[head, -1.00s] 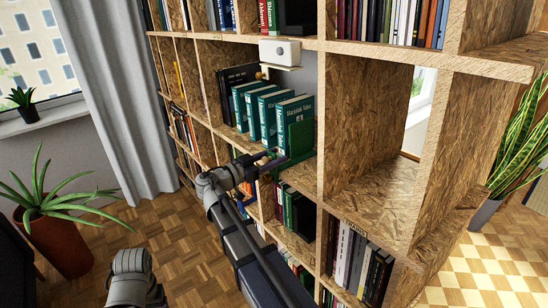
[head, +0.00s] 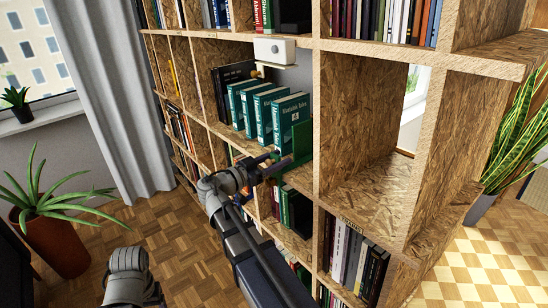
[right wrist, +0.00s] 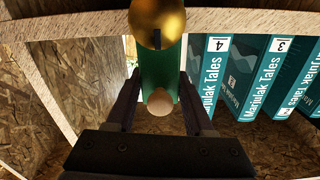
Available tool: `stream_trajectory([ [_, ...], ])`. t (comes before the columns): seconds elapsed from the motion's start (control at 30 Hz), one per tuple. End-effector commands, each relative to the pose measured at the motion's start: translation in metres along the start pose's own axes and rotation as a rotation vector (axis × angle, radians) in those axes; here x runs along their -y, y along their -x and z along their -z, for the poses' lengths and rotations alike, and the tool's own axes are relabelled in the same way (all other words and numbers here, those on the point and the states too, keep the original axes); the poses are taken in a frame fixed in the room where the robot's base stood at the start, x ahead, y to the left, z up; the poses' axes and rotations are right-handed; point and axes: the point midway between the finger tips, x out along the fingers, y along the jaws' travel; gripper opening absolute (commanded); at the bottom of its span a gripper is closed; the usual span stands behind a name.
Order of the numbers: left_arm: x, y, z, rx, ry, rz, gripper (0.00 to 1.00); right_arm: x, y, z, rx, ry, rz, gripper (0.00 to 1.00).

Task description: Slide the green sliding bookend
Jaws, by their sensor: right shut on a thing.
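The green sliding bookend (head: 303,140) stands upright on a shelf, at the right end of a row of teal books (head: 289,122). My right gripper (head: 283,164) is at its front edge, shut on it. In the right wrist view the bookend (right wrist: 159,72) is a green strip between the two fingers of my gripper (right wrist: 160,84), with a round pale wooden knob (right wrist: 160,101) on it. The teal book numbered 4 (right wrist: 213,75) stands just to its right there.
A white box (head: 275,50) and a gold knob (head: 257,73) are above the books. A gold ball (right wrist: 157,20) is close in the right wrist view. The OSB upright (head: 323,100) is right of the bookend, with a small gap. An empty compartment (head: 372,175) lies beyond it.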

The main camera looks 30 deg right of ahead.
Motion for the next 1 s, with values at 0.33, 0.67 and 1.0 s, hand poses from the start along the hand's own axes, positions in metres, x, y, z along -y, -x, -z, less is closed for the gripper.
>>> stream_trajectory([
  [0.33, 0.000, 0.000, 0.000, 0.000, 0.000, 0.000, 0.72, 0.001, 0.000, 0.000, 0.000, -0.003, -0.001, 0.58],
  [0.67, 0.000, 0.000, 0.000, 0.000, 0.000, 0.000, 0.72, 0.001, 0.042, 0.000, 0.000, -0.003, 0.003, 0.58],
  [1.0, 0.000, 0.000, 0.000, 0.000, 0.000, 0.000, 0.72, 0.000, 0.076, 0.000, 0.001, -0.003, -0.001, 0.58],
])
